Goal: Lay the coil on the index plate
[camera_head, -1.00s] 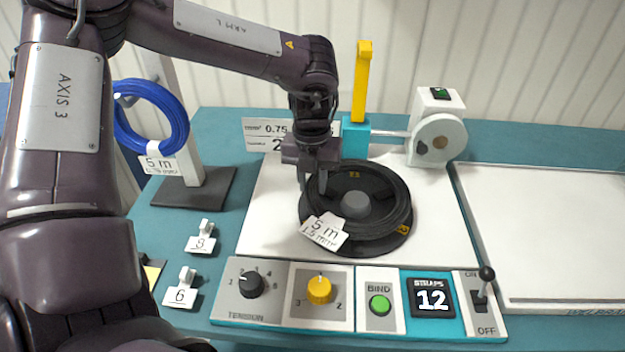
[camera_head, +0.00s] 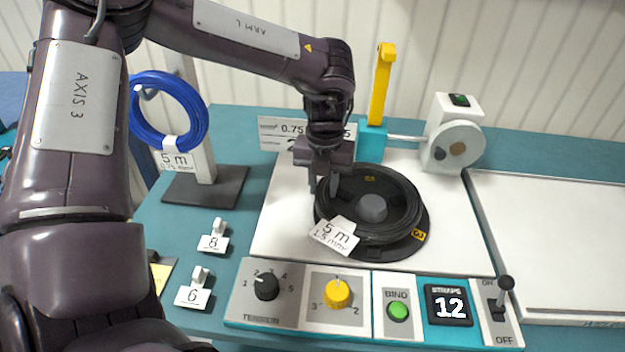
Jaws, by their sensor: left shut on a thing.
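The black coil (camera_head: 388,236) lies around the grey hub (camera_head: 371,208) of the dark round index plate (camera_head: 406,250). The plate shows mostly at the lower right, with yellow number marks. A white tag reading 5 m, 1.5 mm² (camera_head: 335,237) hangs at the coil's front left. My left gripper (camera_head: 326,188) points down and is shut on the coil's left side. Its fingertips partly hide that side. Whether the coil rests fully on the plate there is not clear. My right gripper is not in view.
A blue coil (camera_head: 168,112) hangs on a stand at left. A yellow upright arm (camera_head: 382,85) and a white wheel unit (camera_head: 453,145) stand behind the plate. The control panel (camera_head: 384,333) is in front, tags 8 and 6 left of it. A white tray (camera_head: 560,240) at right is empty.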

